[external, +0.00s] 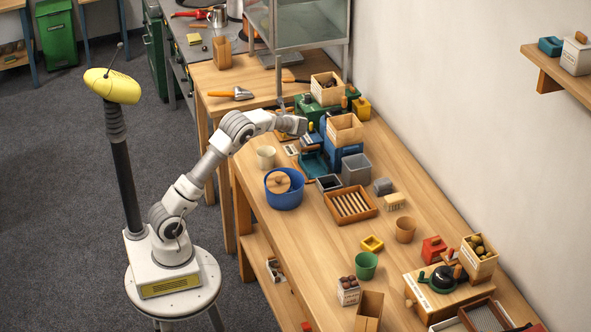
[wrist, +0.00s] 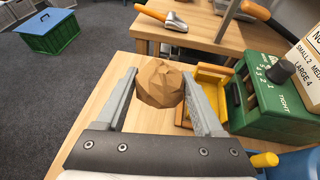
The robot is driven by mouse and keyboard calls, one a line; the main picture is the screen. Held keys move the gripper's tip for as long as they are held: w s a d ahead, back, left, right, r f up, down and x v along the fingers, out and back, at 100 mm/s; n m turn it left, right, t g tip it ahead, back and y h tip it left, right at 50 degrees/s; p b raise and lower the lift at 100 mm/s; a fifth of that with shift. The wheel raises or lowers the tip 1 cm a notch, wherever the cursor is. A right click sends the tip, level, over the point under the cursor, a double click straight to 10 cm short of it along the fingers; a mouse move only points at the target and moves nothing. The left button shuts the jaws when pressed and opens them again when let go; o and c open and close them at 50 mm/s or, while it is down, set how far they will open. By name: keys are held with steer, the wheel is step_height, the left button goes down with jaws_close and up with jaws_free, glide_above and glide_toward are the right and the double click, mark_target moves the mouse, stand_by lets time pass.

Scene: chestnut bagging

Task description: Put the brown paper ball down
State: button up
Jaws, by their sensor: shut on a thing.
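The brown paper ball (wrist: 160,83) is a faceted, crumpled lump between the two grey fingers of my gripper (wrist: 158,98) in the wrist view. The fingers are shut on its sides. Light wooden table top shows below and around the ball in that view; whether the ball touches it I cannot tell. In the external view my gripper (external: 292,125) is over the far part of the long wooden table (external: 385,255), beside the green and blue machines. The ball cannot be made out there.
A green machine (wrist: 268,95) with a black knob and a yellow tray (wrist: 212,80) stand close right of my gripper. An orange-handled scoop (wrist: 162,17) lies on the farther table. A blue pot (external: 284,190) and a cream cup (external: 265,157) stand near the table's front edge.

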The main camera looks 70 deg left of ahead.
steer(key=w+d+m+t, duration=0.15)
steer(key=w+d, duration=0.25)
steer(key=d, duration=0.7)
steer(key=w+d+m+t, duration=0.15)
steer(key=w+d, duration=0.25)
steer(key=d, duration=0.7)
steer(key=s+d+f+m+t+p, duration=0.1)
steer(key=s+d+m+t, duration=0.15)
steer(key=d, duration=1.95)
steer(key=s+d+r+m+t+h+p, duration=0.1)
steer(key=s+d+m+t+h, duration=0.15)
steer(key=s+d, duration=1.05)
steer(key=s+d+m+t+h, duration=0.1)
steer(key=s+d+m+t, duration=0.25)
steer(key=s+d, duration=1)
steer(key=b, duration=0.2)
glide_above(321, 276)
steer(key=shift+n, duration=0.35)
step_height(321, 276, down, 7)
steer(key=shift+s+r, duration=0.1)
steer(key=shift+r, duration=0.05)
steer(key=shift+f+b, duration=0.45)
steer(key=shift+f, duration=1.5)
